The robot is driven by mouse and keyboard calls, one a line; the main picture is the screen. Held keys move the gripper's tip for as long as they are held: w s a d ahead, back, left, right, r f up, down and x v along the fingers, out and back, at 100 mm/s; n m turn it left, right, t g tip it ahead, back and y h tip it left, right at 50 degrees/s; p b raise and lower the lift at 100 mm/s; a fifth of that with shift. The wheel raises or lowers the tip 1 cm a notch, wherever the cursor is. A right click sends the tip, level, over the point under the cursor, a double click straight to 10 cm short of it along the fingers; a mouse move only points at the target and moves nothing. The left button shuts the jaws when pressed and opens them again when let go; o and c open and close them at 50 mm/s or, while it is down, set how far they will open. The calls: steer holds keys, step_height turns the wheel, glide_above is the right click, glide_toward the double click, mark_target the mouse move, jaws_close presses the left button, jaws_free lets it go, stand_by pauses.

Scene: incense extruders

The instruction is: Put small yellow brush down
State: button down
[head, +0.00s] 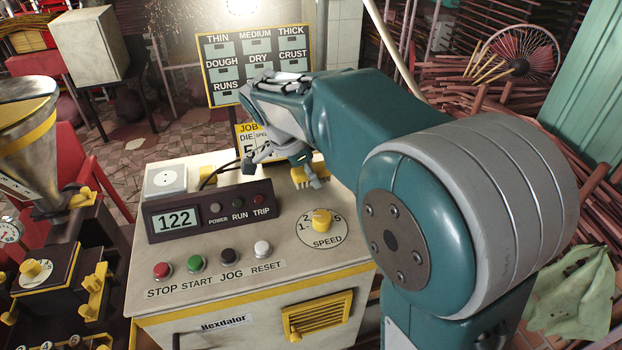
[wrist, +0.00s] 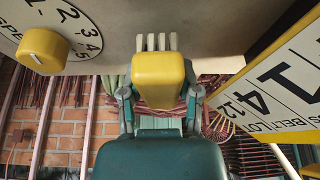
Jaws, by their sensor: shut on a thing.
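The small yellow brush (wrist: 158,80) is held between the two fingers of my gripper (wrist: 160,97) in the wrist view. Its pale bristles point away from my palm, towards the beige top of the control cabinet (head: 214,230). In the head view the brush (head: 299,176) shows as a small yellow patch at my gripper (head: 290,168), over the back right part of the cabinet top. My arm hides some of that area. I cannot tell whether the bristles touch the surface.
The yellow speed knob (head: 322,219) stands on the cabinet top near the brush. A display box reading 122 (head: 178,219) and several buttons are to the left. A yellow-edged job card (head: 248,141) stands close behind my gripper. A die chart board (head: 258,62) is farther back.

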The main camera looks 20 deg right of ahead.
mark_target(312, 191)
steer(key=shift+f, duration=0.8)
steer(key=shift+s+f, duration=0.1)
steer(key=shift+f, duration=0.5)
steer(key=shift+c, duration=1.5)
jaws_free()
steer(key=shift+d+f, duration=0.1)
steer(key=v, duration=1.2)
steer(key=s+d+n, duration=0.1)
steer(key=s+n, duration=0.1)
steer(key=s, duration=0.1)
steer(key=s+d+n+t+y, duration=0.1)
steer(key=s+n, duration=0.2)
steer(key=s+d+n+t+y, duration=0.1)
steer(key=s+n, duration=0.1)
steer(key=s, duration=0.1)
steer(key=shift+s+d+f+n, duration=0.3)
steer(key=shift+d+f, duration=0.05)
steer(key=s+f+n+t+y, duration=0.1)
steer(key=s+f+n, duration=0.1)
steer(key=s+n, duration=0.1)
steer(key=s+f+n+t, duration=0.1)
steer(key=s+f+n, duration=0.1)
steer(key=s+n, duration=0.1)
steer(key=s+d+f+n+t+y, duration=0.1)
steer(key=s+f+n, duration=0.1)
steer(key=s+n, duration=0.1)
steer(key=shift+s+f+n+y, duration=0.2)
steer(key=shift+s+n+y, duration=0.1)
steer(key=shift+s, duration=0.6)
